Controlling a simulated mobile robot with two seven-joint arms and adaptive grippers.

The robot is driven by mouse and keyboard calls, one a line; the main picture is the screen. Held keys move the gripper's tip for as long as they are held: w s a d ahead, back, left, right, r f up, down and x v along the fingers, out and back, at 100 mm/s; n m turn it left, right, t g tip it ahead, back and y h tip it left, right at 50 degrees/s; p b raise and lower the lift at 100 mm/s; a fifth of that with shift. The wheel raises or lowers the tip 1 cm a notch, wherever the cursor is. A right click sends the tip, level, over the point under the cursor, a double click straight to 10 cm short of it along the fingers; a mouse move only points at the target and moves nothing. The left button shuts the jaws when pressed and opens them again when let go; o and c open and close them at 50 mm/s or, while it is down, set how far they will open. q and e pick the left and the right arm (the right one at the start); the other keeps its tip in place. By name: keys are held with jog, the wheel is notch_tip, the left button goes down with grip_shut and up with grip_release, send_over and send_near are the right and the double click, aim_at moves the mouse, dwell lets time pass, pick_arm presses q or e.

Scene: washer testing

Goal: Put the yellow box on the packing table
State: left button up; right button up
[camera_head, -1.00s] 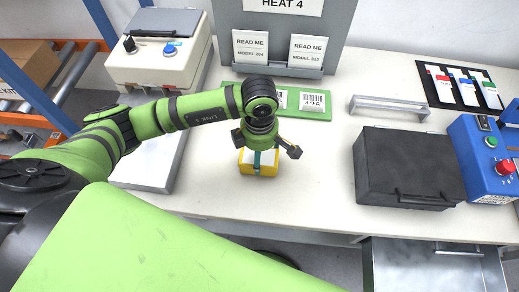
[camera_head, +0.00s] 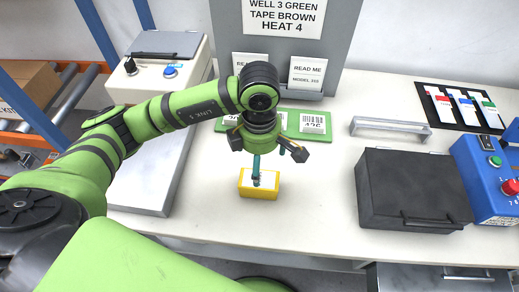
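My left gripper (camera_head: 267,150) is above and slightly behind the box in the picture, pointing down. Its dark finger linkages are spread wide to both sides, and it looks open. A thin teal part (camera_head: 256,168) shows between the gripper and the box top; I cannot tell what it belongs to. The gripper hides part of what lies behind it. My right gripper is not in view. No table is marked as the packing table.
A dark case (camera_head: 410,190) and a blue control box (camera_head: 485,175) stand at the right. A green board (camera_head: 315,122) lies before a grey sign panel (camera_head: 345,35). A cream machine (camera_head: 160,75) stands left. Table between box and case is bare.

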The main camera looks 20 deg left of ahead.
pick_arm(q)
jog(key=shift+r+b, duration=0.3)
jog(key=shift+r, duration=2.1)
